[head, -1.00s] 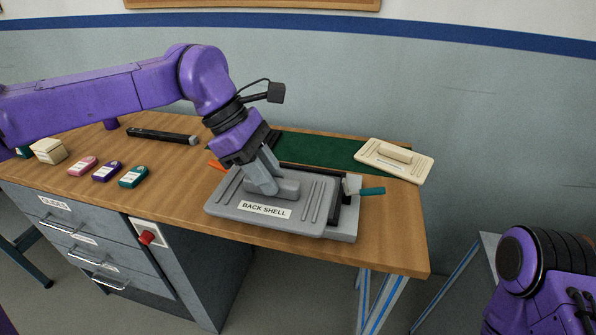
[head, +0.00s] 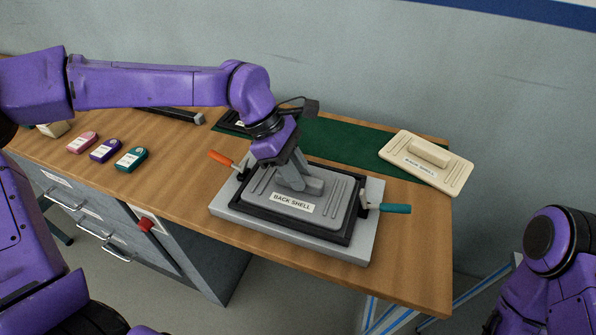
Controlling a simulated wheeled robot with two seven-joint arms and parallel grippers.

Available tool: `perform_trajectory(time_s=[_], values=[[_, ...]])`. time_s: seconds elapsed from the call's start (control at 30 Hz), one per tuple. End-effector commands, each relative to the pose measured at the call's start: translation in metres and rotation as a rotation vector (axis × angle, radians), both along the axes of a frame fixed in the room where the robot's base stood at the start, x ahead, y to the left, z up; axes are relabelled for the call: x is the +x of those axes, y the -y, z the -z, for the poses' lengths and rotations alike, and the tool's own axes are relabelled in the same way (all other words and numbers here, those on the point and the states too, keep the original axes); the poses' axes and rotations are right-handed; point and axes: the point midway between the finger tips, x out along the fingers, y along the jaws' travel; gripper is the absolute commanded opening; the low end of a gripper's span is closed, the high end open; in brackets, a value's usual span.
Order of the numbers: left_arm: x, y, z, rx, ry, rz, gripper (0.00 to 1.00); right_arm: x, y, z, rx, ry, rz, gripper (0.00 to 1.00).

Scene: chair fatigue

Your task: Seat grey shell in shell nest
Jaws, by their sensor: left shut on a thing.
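The grey shell (head: 328,218), labelled BACK SHELL, lies inside the black frame of the shell nest (head: 262,212). The nest has a grey base plate (head: 345,248), an orange-handled lever (head: 222,159) at its left and a teal-handled lever (head: 394,209) at its right. My left gripper (head: 300,183) is shut on the raised grip of the grey shell, over the middle of the nest. The shell looks level within the frame; whether it touches the bottom is hidden. My right arm shows at the lower right edge, but its gripper is out of view.
A cream back shell (head: 430,172) lies at the right, partly on a green mat (head: 350,146). Pink (head: 83,142), purple (head: 106,150) and teal (head: 131,159) small blocks sit at the left. A red knob (head: 146,225) is on the bench front. Bare wood lies left of the nest.

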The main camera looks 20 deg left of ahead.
Motion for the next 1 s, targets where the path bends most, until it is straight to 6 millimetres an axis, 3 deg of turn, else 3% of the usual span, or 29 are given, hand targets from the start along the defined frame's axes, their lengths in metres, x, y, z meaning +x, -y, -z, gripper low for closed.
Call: perform_trajectory(time_s=[0.3, 0.33, 0.4, 0.77, 1.0], values=[[0.000, 0.000, 0.007, -0.001, 0.001, 0.000, 0.00, 0.000, 0.000, 0.000, 0.000, 0.000, 0.000, 0.43], [0.000, 0.000, 0.007, -0.001, 0.001, 0.000, 0.32, 0.000, 0.000, 0.000, 0.000, 0.000, 0.000, 0.43], [0.000, 0.000, 0.007, -0.001, 0.001, 0.000, 0.54, 0.000, 0.000, 0.000, 0.000, 0.000, 0.000, 0.43], [0.000, -0.003, 0.001, -0.002, 0.004, 0.000, 0.55, 0.000, 0.000, 0.000, 0.000, 0.000, 0.000, 0.43], [0.003, -0.030, -0.047, -0.004, 0.007, -0.003, 0.55, 0.000, 0.000, 0.002, 0.000, 0.000, 0.000, 0.43]])
